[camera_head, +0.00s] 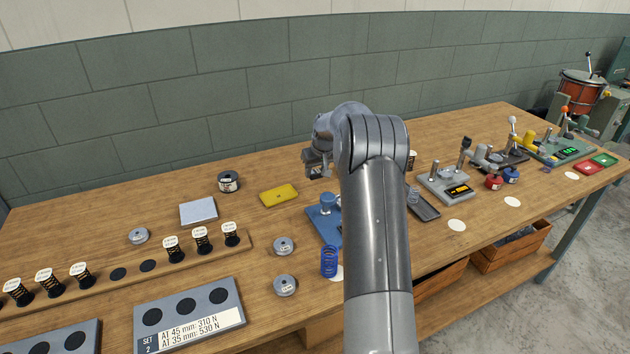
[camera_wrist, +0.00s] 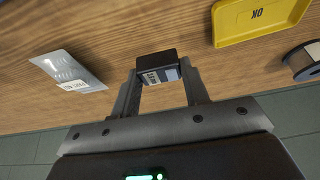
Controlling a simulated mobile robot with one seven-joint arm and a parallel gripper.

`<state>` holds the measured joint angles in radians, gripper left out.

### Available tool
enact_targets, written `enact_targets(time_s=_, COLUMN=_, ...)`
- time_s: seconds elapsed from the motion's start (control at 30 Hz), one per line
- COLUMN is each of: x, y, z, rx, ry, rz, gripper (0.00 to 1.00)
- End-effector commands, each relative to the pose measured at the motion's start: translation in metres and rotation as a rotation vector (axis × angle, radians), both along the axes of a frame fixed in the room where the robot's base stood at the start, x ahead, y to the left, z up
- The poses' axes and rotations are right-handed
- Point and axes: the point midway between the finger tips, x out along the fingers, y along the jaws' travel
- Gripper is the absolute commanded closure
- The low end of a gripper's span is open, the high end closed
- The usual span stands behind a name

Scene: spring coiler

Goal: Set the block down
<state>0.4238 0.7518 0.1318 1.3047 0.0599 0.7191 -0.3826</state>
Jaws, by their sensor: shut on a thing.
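My gripper (camera_wrist: 160,84) is shut on a small dark block (camera_wrist: 157,60) with a grey-blue face and a pale printed label. The block sits between the two fingertips, and bare wood shows around it in the wrist view. In the head view my gripper (camera_head: 318,166) is over the back part of the workbench (camera_head: 120,195), right of the yellow tray. The held block cannot be made out clearly there. The gap between block and bench top is hard to judge.
The yellow tray (camera_head: 279,195), marked OK, also shows in the wrist view (camera_wrist: 258,20). A dark spool (camera_head: 228,181) stands left of it. A blue device (camera_head: 323,222) and blue spring (camera_head: 329,261) stand in front.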

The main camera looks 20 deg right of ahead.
Motion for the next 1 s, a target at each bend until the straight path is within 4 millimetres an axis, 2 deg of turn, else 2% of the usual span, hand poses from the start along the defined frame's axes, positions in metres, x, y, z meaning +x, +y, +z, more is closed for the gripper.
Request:
enact_targets(time_s=0.17, x=0.004, y=0.003, z=-0.008, rx=0.0, ry=0.0, rz=-0.002, gripper=0.88)
enact_targets(time_s=0.4, x=0.004, y=0.003, z=-0.041, rx=0.0, ry=-0.001, rz=-0.001, gripper=0.88)
enact_targets(time_s=0.77, x=0.004, y=0.003, z=-0.045, rx=0.0, ry=-0.001, rz=-0.001, gripper=0.88)
enact_targets(time_s=0.8, x=0.003, y=0.003, z=-0.046, rx=0.0, ry=0.0, rz=-0.001, gripper=0.57)
enact_targets(time_s=1.0, x=0.003, y=0.003, z=-0.046, rx=0.0, ry=0.0, rz=-0.001, gripper=0.41)
